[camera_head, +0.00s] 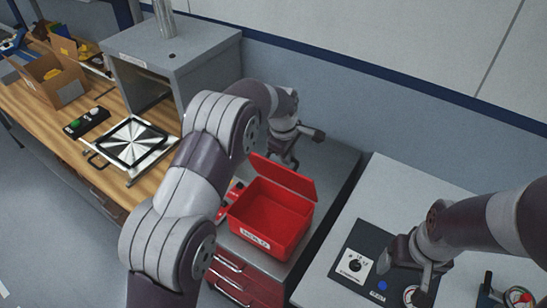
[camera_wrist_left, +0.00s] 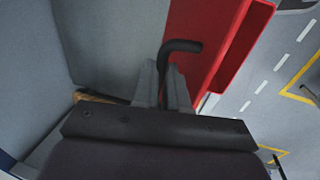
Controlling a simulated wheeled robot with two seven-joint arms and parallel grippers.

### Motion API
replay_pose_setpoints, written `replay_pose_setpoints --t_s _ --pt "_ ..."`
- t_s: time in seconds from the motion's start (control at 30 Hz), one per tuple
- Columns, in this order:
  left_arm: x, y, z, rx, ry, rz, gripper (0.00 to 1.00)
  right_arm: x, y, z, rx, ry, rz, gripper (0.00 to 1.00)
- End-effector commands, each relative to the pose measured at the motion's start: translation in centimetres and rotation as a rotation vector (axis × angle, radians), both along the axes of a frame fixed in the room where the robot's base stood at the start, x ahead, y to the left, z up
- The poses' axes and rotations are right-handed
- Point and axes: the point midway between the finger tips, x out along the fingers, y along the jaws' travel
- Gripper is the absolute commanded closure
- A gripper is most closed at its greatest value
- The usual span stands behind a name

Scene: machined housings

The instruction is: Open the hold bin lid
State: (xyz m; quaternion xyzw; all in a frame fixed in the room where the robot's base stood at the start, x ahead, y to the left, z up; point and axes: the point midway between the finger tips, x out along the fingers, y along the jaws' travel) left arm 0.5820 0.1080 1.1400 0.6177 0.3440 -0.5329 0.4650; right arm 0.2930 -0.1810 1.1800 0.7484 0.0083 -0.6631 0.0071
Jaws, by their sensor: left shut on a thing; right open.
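The red hold bin (camera_head: 262,212) stands on a red-drawer cabinet, with a white label on its front. Its red lid (camera_head: 284,178) is raised along the back edge, and the inside shows empty. My left gripper (camera_head: 290,158) is behind the raised lid, its fingertips partly hidden there. In the left wrist view, its fingers (camera_wrist_left: 165,88) are shut on a black bent handle (camera_wrist_left: 180,47) beside a red surface (camera_wrist_left: 205,45). My right gripper (camera_head: 420,268) is open above a dark panel on the right table, apart from the bin.
The dark panel (camera_head: 352,265) on the grey right table carries a dial plate and a blue button. A grey box-shaped machine (camera_head: 190,60) stands on the wooden bench at left.

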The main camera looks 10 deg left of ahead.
Motion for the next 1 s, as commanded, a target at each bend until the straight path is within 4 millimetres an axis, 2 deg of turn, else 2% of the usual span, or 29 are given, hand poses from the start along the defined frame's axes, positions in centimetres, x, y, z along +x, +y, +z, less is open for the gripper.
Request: replay_pose_setpoints --t_s 0.03,0.2,0.53,1.0 --pt "0.0 -0.5 -0.7 0.003 0.020 -0.006 1.00 0.0 0.0 0.2 0.000 0.000 0.000 0.18" --pt "2.1 -1.7 -0.7 0.004 0.022 -0.005 1.00 0.0 0.0 0.9 0.000 0.000 0.000 0.18" --pt "5.0 -2.8 -1.0 0.004 0.022 -0.004 1.00 0.0 0.0 2.2 0.000 0.000 0.000 0.18" --pt "6.1 -3.2 -1.4 0.004 0.022 -0.003 1.00 0.0 0.0 2.6 0.000 0.000 0.000 0.18"
